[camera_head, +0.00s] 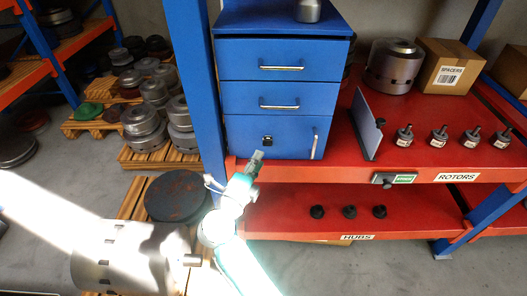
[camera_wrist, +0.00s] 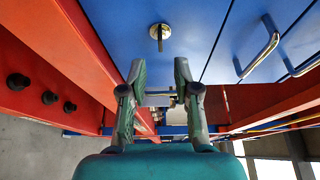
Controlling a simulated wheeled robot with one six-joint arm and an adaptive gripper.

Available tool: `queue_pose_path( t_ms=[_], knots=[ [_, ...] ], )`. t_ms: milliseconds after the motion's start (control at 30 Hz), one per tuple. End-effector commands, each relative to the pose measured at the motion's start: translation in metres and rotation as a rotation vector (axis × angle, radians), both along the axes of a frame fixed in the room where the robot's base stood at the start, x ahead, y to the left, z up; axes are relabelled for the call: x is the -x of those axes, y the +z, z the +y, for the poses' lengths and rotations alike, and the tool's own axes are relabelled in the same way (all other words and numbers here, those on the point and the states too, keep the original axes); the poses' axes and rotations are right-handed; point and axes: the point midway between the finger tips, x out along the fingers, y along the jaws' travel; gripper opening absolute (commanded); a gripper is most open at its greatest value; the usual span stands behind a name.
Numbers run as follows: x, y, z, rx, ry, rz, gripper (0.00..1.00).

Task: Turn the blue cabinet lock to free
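The blue cabinet (camera_head: 240,135) stands on the red shelf, its lower door closed. The lock (camera_head: 267,139) is a small dark and silver fitting on that door. In the wrist view the lock (camera_wrist: 160,31) is a round silver plate with a narrow bar pointing down the picture. I cannot tell which position its bar marks. My gripper (camera_head: 258,155) is just below the lock in the head view. In the wrist view my gripper (camera_wrist: 160,70) is open and empty, its two fingertips apart, with the lock beyond them and not touched.
The door has a vertical handle (camera_head: 315,143); two drawers with bar handles (camera_head: 281,68) are above. Right of the cabinet stand a grey upright plate (camera_head: 367,122) and several small rotors (camera_head: 404,136). Hubs (camera_head: 349,211) lie on the lower shelf. A blue post (camera_head: 195,80) rises at left.

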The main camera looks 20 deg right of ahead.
Motion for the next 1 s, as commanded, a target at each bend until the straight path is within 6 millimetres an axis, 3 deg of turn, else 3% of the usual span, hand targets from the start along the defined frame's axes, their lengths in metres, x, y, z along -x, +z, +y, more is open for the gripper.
queue_pose_path(
  t_ms=[300,1000],
  knots=[
    [0.032,0.000,0.027,-0.001,0.000,0.001,0.31],
    [0.040,-0.002,0.024,0.017,-0.005,-0.004,0.31]
  ],
)
